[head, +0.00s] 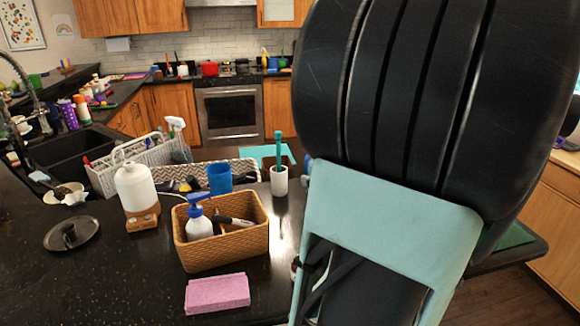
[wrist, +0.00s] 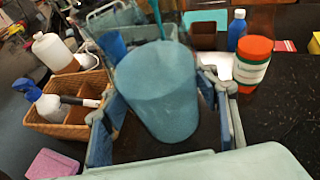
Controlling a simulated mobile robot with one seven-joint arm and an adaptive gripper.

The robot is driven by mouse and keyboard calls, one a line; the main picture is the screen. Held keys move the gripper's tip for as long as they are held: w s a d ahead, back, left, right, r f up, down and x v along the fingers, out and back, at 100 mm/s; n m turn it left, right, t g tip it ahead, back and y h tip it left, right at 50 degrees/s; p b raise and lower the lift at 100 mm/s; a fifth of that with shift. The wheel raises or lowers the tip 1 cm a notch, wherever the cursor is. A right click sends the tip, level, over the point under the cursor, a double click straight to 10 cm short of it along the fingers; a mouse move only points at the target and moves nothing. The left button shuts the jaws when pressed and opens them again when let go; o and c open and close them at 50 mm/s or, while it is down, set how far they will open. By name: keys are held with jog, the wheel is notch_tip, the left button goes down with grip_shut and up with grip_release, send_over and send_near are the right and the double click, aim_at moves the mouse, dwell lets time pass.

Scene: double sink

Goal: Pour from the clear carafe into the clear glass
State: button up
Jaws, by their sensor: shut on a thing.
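In the wrist view, my gripper (wrist: 160,88) is shut on a clear vessel that looks like the carafe (wrist: 165,110), with one finger on each side of it. The carafe is see-through and holds a blue-grey content that fills most of what shows of it. Its base points toward the wrist camera, and its exact tilt is hard to tell. In the head view, my large arm links cover the right half, and the gripper and carafe cannot be made out. I cannot pick out the clear glass in either view.
A woven basket (head: 222,255) with a pump bottle, a pink sponge (head: 217,293), a blue cup (head: 220,178) and a white jug (head: 135,189) stand on the black counter. An orange-lidded jar (wrist: 251,66) stands right of the carafe. The sink (head: 70,150) is at the left.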

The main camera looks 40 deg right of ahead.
jog(key=d+p+v, duration=0.1)
jog(key=p+v, duration=0.1)
jog(key=v, duration=0.5)
jog(key=s+d+r+b, duration=0.1)
jog(key=s+d+b, duration=0.1)
jog(key=s+d, duration=1.7)
jog(key=w+a+f+n+g+h+b, duration=0.1)
jog(key=w+f+g+b, duration=0.4)
jog(key=g+b, duration=0.6)
jog(key=shift+w+a+f+n+g+h+b, duration=0.25)
jog(key=shift+f+n+h+b, duration=0.45)
jog(key=shift+f+b, duration=0.75)
